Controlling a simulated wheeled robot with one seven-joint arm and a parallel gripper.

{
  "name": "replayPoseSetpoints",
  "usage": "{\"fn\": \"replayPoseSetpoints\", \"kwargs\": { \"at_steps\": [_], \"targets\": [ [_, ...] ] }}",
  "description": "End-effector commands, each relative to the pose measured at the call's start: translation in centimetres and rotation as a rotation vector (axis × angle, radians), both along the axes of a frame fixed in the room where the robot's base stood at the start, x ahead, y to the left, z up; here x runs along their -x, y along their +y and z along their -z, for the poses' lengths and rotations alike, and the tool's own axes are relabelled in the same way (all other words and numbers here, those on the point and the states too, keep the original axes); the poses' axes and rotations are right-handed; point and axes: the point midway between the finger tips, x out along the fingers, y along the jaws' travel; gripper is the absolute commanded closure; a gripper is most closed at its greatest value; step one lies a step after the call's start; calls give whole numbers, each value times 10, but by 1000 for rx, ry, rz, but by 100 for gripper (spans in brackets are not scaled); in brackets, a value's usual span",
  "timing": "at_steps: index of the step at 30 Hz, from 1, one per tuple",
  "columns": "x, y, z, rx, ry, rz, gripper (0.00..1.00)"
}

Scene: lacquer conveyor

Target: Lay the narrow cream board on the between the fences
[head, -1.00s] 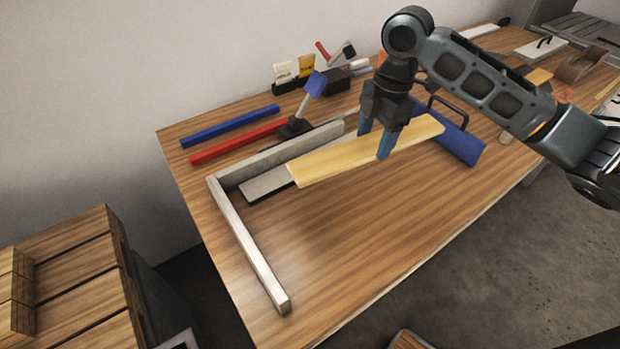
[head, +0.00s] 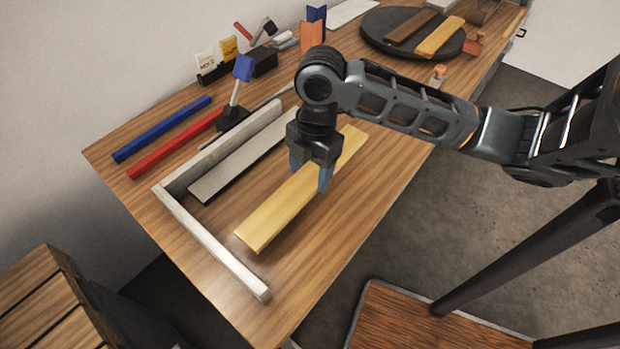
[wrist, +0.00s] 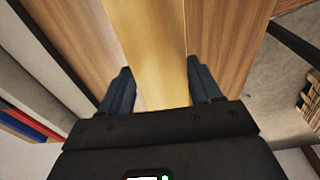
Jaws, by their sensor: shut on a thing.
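The narrow cream board (head: 265,217), yellowish in this light, is in my gripper (head: 310,178). My blue fingers stand on both long sides of it, near its middle in the head view. The wrist view shows the board (wrist: 150,40) running between the fingers (wrist: 160,72). It is flat and low over the table; I cannot tell whether it touches. A pale back fence (head: 232,138) and a pale side fence (head: 212,243) meet in an L. The board is on the open inner side of this L, apart from both. My palm hides part of it.
A flat grey-white strip (head: 236,168) lies along the back fence's inner side. Red (head: 175,141) and blue (head: 162,129) bars lie behind the fence. A dark round plate (head: 378,36) with two boards is farther off. Bare tabletop lies between cream board and side fence.

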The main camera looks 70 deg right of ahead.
Motion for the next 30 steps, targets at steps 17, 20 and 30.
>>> {"fn": "replayPoseSetpoints", "kwargs": {
  "at_steps": [17,20,30],
  "targets": [
    [0,0,39,0,0,1,76],
    [0,0,43,0,0,1,76],
    [0,0,43,-1,1,2,11]
  ]
}}
